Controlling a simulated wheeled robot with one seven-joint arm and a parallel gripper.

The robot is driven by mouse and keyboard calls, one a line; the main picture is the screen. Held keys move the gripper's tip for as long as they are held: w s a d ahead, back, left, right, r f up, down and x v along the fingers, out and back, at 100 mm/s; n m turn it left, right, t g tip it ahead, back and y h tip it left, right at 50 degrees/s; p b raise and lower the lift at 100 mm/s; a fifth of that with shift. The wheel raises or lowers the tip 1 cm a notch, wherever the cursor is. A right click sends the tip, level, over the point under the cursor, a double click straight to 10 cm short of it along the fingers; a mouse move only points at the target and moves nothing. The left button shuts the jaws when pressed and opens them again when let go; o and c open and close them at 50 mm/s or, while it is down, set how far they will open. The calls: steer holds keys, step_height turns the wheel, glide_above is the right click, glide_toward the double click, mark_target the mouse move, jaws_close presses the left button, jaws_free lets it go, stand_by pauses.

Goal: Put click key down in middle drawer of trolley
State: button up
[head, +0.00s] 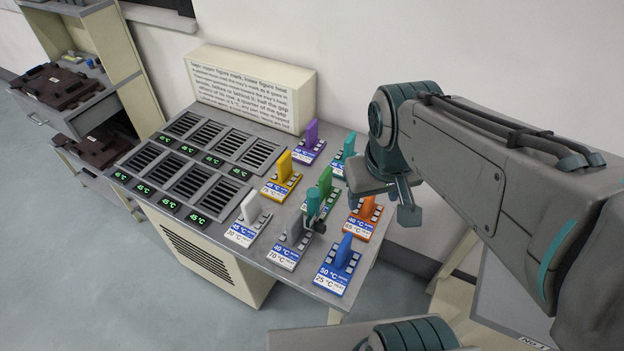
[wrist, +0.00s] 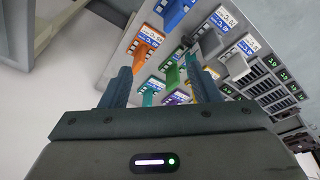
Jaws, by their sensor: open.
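Several upright coloured keys stand on labelled plates on the grey bench: blue (head: 345,251), orange (head: 367,208), green (head: 325,181), yellow (head: 284,166), purple (head: 312,132) and white (head: 250,208). I cannot tell which is the click key. My gripper (wrist: 158,68) is open and empty. In the wrist view its fingers point toward the plates, apart from them. The arm hides part of it in the head view. The trolley (head: 133,85) at left has open drawers (head: 92,118).
Brown objects (head: 55,86) lie in the trolley's drawers. Slotted grey bays with green displays (head: 168,204) fill the bench's left side. A cream sign (head: 250,88) stands at the back. Floor (head: 60,260) in front of the trolley is clear.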

steer(key=w+a+f+n+g+h, duration=0.25)
steer(key=w+a+n, duration=0.25)
steer(key=w, duration=0.4)
steer(key=n+g+h, duration=0.1)
steer(key=n+g, duration=0.1)
steer(key=n, duration=0.4)
glide_toward(310, 191)
steer(key=p+x, duration=0.1)
steer(key=x, duration=0.8)
steer(key=shift+w+a+p+x, duration=0.1)
steer(key=shift+p+x, duration=0.3)
steer(key=shift+x, duration=0.9)
steer(key=shift+w+a+p+x, duration=0.15)
steer(key=shift+p+x, duration=0.2)
steer(key=shift+x, duration=0.9)
steer(key=shift+f, duration=0.1)
jaws_close()
